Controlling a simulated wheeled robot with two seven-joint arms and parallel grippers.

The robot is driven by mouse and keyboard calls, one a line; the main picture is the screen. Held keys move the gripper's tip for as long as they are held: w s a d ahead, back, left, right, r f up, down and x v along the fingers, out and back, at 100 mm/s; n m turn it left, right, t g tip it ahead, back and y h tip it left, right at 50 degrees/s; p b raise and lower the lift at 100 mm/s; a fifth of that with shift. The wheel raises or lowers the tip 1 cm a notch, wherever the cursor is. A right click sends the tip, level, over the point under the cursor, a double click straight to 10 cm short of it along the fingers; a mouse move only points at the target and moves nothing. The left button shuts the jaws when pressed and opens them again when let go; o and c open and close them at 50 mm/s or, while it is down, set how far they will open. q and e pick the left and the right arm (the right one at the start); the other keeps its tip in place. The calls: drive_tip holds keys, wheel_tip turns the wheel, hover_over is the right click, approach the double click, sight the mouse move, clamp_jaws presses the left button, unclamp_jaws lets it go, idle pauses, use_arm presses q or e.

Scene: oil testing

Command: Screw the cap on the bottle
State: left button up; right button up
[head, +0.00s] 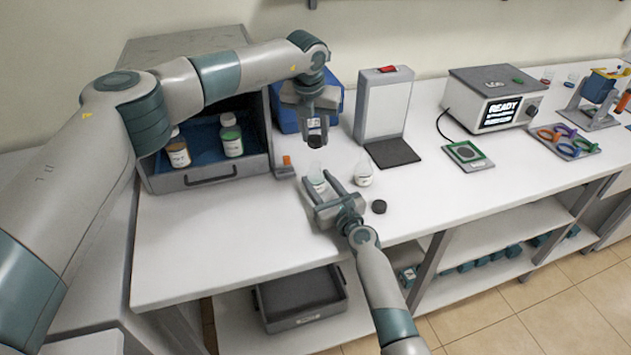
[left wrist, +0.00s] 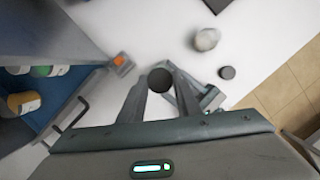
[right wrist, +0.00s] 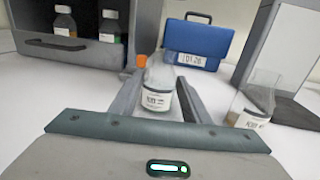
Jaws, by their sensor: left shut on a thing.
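A clear bottle with a white label (head: 318,184) stands upright on the table, without a cap. It also shows in the right wrist view (right wrist: 157,88). My right gripper (head: 319,180) is open, with one finger on each side of this bottle and small gaps showing. My left gripper (head: 314,136) points down above the bottle, shut on a black cap (head: 314,142). The cap also shows between its fingertips in the left wrist view (left wrist: 160,80), where it hides the bottle. A second bottle (head: 363,176) stands to the right, and a second black cap (head: 379,207) lies nearby.
An open grey drawer box (head: 210,181) with brown and green bottles stands at left, a blue case (head: 337,98) behind. A grey stand with a dark plate (head: 393,153), a READY device (head: 492,100) and a ring tray (head: 566,143) stand right. The front tabletop is clear.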

drive_tip(key=c, duration=0.8)
use_arm(q)
hover_over(316, 163)
drive_tip(key=shift+s+a+f, duration=0.1)
drive_tip(key=shift+s+f, duration=0.15)
drive_tip(key=shift+f, duration=1)
drive_tip(key=shift+s+a+f, duration=0.1)
drive_tip(key=shift+s+f, duration=0.1)
drive_tip(key=shift+f, duration=1.05)
drive_tip(key=shift+d+f, duration=0.1)
drive_tip(key=shift+f, duration=0.75)
drive_tip(key=shift+f, duration=0.6)
use_arm(e)
clamp_jaws()
